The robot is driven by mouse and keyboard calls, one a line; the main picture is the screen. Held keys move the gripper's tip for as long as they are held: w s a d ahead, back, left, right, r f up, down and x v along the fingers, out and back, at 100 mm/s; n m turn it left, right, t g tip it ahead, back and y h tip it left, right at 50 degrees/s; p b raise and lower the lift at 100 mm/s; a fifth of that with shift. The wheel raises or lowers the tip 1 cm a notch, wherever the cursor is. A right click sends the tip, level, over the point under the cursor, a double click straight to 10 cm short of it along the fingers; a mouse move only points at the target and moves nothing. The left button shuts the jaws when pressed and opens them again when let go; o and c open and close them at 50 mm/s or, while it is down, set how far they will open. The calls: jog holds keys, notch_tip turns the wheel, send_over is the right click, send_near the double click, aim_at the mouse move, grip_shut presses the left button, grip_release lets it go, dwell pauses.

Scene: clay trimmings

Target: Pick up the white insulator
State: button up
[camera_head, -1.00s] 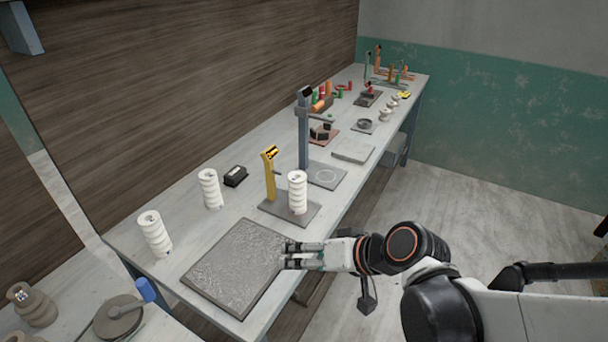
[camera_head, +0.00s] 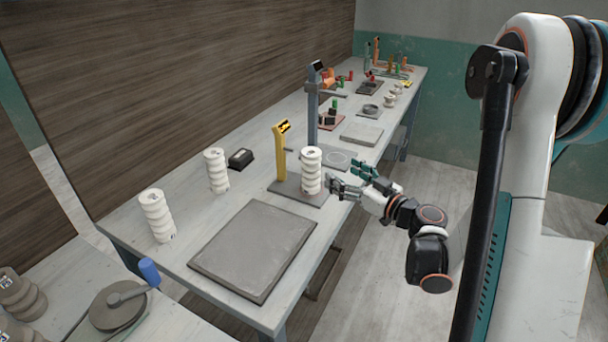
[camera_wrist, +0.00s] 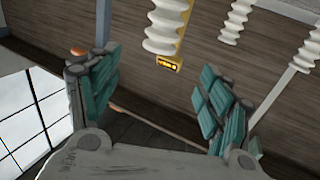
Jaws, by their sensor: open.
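Three white ribbed insulators show in the head view. One insulator (camera_head: 311,172) stands upright on a grey base plate (camera_head: 289,190) beside a yellow post (camera_head: 280,155). A second insulator (camera_head: 216,171) stands farther left, and a third (camera_head: 157,216) stands near the table's left end. My gripper (camera_head: 345,180) is open just right of the insulator on the plate, with its fingers toward it and apart from it. In the wrist view, that insulator (camera_wrist: 166,28) shows beyond the open gripper (camera_wrist: 160,95), and nothing is between the fingers.
A grey slab (camera_head: 253,250) lies on the table in front. A tall stand (camera_head: 313,110) rises behind the yellow post. A small black box (camera_head: 240,158) sits between the insulators and the wall. A blue-handled tool (camera_head: 149,272) lies at lower left.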

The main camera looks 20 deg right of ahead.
jog(key=p, duration=0.3)
send_near(311, 151)
jog(key=x, duration=0.4)
jog(key=shift+w+a+f, duration=0.1)
jog(key=shift+w+f, duration=0.2)
jog(key=shift+f, duration=0.1)
jog(key=shift+b+x, duration=1.05)
jog(key=shift+x, duration=1.6)
jog(key=shift+s+r, duration=0.1)
jog(key=shift+r, duration=0.1)
jog(key=shift+c, duration=0.6)
grip_shut()
